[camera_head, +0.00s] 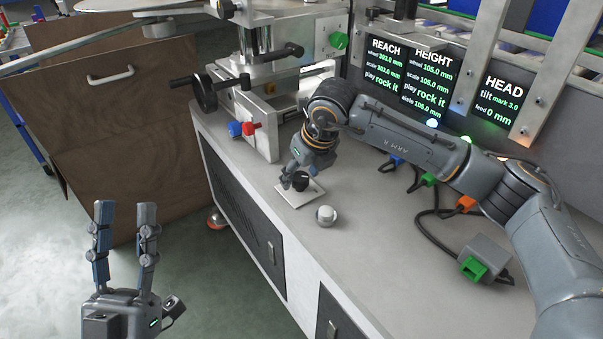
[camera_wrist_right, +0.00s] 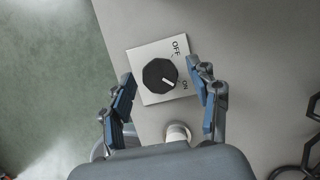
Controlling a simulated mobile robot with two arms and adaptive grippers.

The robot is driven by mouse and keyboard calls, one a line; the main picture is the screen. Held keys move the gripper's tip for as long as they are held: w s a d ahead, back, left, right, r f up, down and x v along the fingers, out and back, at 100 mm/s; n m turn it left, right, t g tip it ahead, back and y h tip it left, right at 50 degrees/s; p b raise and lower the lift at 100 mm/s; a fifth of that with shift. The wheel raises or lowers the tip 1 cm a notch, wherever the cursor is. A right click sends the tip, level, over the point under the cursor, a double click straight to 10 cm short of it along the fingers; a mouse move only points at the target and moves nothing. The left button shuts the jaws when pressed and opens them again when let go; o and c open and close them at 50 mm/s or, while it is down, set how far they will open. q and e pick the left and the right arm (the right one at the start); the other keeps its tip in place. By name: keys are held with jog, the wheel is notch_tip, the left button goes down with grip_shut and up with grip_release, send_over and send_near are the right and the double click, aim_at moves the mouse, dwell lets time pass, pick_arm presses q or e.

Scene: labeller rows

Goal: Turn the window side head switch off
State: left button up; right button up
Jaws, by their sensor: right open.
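A black rotary knob (camera_wrist_right: 160,75) sits on a white square plate (camera_wrist_right: 146,55) marked OFF and ON in the right wrist view. Its white pointer mark aims toward the ON label. In the head view the plate (camera_head: 292,201) lies on the grey bench top, with the knob (camera_head: 300,181) partly covered by my right gripper (camera_head: 297,179). The right gripper is open, its fingers (camera_wrist_right: 166,76) on either side of the knob and apart from it in the picture; their height above it is hard to tell. My left gripper (camera_head: 125,208) is open and empty, away from the bench.
A silver ball-topped knob (camera_head: 326,215) stands near the plate. A grey box with a green socket (camera_head: 473,268) and cables lie at right. Screens read REACH, HEIGHT and HEAD (camera_head: 503,95). A handwheel (camera_head: 205,92) and red and blue knobs are at back left.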

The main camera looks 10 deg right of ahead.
jog(key=c, duration=1.2)
